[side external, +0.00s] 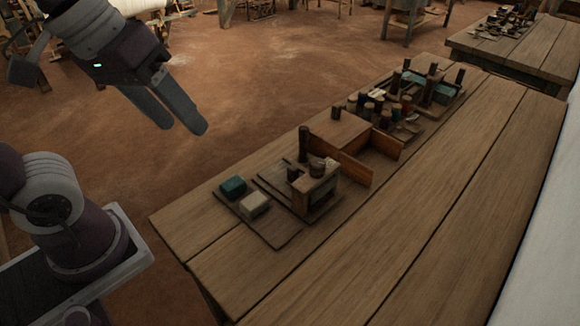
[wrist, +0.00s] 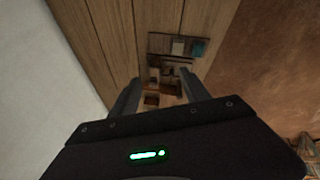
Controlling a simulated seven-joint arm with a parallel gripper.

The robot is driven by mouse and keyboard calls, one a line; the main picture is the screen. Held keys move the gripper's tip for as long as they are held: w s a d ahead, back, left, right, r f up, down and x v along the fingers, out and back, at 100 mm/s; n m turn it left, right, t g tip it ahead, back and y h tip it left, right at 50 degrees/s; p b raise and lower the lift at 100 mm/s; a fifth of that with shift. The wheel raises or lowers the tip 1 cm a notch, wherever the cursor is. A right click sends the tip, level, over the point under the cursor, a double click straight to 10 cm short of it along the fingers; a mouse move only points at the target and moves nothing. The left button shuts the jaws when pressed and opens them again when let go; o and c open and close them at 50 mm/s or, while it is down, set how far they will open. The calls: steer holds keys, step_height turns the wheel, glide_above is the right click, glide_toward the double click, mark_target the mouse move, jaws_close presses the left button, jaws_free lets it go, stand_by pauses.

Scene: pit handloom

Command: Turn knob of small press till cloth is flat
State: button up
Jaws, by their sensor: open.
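A small wooden press (side external: 316,188) stands on a board on the long table, with a dark upright post and a short round knob (side external: 317,167) on its top. A teal folded cloth (side external: 233,187) and a cream folded cloth (side external: 254,204) lie on the board to the left of the press. I cannot tell whether any cloth is inside the press. My gripper (side external: 181,127) is open and empty, in the air left of the table and well apart from the press. In the wrist view the fingers (wrist: 158,92) frame the small press area below, and the teal cloth (wrist: 199,48) shows beyond.
The plank table (side external: 400,220) has a wide bare strip on its right side. An open wooden box (side external: 355,165) and a cluster of spools, posts and a blue tray (side external: 440,92) stand behind the press. A white wall (side external: 545,240) runs along the right.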

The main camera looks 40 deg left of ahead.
steer(key=w+d+f+n+g+h, duration=0.1)
steer(key=w+n+g, duration=0.1)
steer(key=w+n, duration=0.75)
steer(key=n+g+y, duration=0.2)
steer(key=n+g, duration=0.1)
steer(key=n, duration=0.7)
glide_above(318, 162)
step_height(318, 162, down, 13)
steer(key=shift+s+r, duration=0.1)
step_height(318, 162, down, 7)
steer(key=shift+r, duration=0.1)
steer(key=shift+f, duration=0.35)
steer(key=shift+c, duration=0.4)
jaws_close()
